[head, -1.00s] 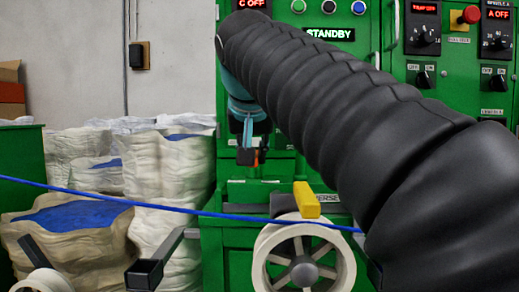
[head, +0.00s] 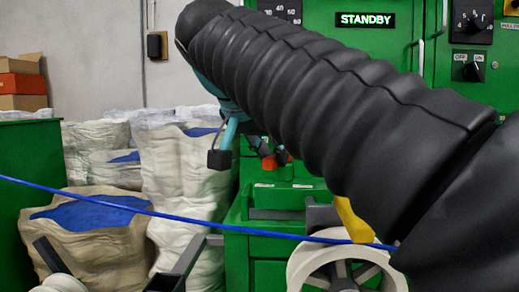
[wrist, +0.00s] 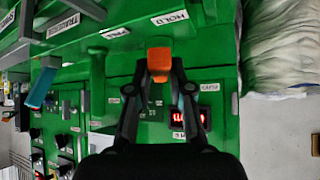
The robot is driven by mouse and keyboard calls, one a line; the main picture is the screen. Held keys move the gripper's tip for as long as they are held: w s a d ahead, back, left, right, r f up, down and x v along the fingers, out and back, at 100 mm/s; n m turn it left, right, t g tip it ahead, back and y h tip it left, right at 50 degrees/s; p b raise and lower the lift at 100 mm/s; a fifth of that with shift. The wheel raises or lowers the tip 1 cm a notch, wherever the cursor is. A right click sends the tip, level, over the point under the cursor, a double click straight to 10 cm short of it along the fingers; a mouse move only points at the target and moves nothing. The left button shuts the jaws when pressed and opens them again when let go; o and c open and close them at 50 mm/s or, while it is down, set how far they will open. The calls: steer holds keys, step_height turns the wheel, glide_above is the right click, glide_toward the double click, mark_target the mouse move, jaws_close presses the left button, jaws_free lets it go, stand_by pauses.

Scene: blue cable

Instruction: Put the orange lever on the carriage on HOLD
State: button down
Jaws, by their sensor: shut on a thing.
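The orange lever (wrist: 158,62) shows in the wrist view between the fingertips of my gripper (wrist: 156,78), which is shut on it. A white HOLD label (wrist: 170,17) is on the green panel beyond the lever, slightly right; another label (wrist: 116,32), only partly readable, is to its left. In the head view the orange lever (head: 284,157) is small and partly covered by my gripper (head: 270,153), beside the green machine. The head view is too small to tell the lever's exact setting.
A blue cable (head: 160,213) runs across the front of the head view, passing by a pale spool wheel (head: 304,268) and a yellow part (head: 353,222). White sacks (head: 180,180) stand at left. The machine's display (head: 366,20) reads STANDBY. My black-sleeved arm hides much of the machine.

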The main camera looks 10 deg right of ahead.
steer(key=shift+w+a, duration=0.1)
steer(key=shift+a, duration=0.05)
steer(key=c, duration=1)
jaws_free()
steer(key=shift+a+f, duration=0.1)
steer(key=v, duration=1.2)
